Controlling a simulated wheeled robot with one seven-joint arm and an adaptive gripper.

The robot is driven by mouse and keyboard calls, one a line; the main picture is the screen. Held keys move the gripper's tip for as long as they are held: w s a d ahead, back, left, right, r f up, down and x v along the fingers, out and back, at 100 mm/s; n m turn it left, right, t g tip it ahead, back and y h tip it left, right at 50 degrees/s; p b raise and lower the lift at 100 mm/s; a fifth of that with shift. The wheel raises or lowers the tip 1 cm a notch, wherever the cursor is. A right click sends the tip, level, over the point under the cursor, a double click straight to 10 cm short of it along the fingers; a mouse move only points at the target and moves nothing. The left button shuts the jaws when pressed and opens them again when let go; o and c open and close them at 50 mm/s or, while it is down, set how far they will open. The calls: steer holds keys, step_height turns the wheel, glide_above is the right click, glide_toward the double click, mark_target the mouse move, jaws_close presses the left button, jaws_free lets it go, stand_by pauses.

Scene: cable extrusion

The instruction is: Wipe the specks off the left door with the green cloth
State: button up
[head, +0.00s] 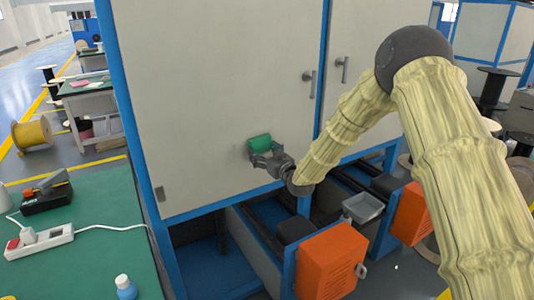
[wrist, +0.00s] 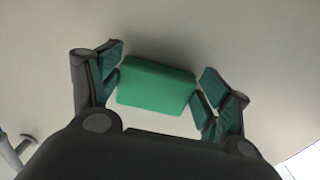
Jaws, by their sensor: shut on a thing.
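The left door (head: 215,90) is a large off-white panel in a blue frame, with a handle (head: 309,84) near its right edge. My gripper (head: 262,152) is at the lower middle of this door, with its fingers toward the panel. It is shut on the green cloth (head: 260,142), which looks like a small folded block. In the wrist view the cloth (wrist: 156,86) sits between the two fingers, close to or against the pale door surface (wrist: 240,40); I cannot tell whether it touches. I cannot make out any specks on the door in either view.
A green-topped table (head: 90,255) with a power strip (head: 38,242) and a small bottle (head: 125,287) stands at the lower left. Orange boxes (head: 330,262) and a grey tray (head: 362,208) are below the doors. The right door's handle (head: 342,70) is beside the left one's.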

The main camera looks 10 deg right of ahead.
mark_target(225, 158)
steer(key=shift+s+a+b, duration=0.3)
steer(key=shift+s+a, duration=0.6)
steer(key=shift+a, duration=1.25)
steer(key=shift+s+a+b, duration=0.35)
steer(key=shift+s+a, duration=0.5)
steer(key=shift+a, duration=1.25)
steer(key=shift+s+a+b, duration=0.3)
steer(key=shift+s+a, duration=0.6)
steer(key=shift+a, duration=1.25)
steer(key=v, duration=0.6)
steer(key=shift+s, duration=0.15)
steer(key=shift+b+v, duration=0.3)
steer(key=shift+v, duration=1.05)
steer(key=shift+f, duration=0.1)
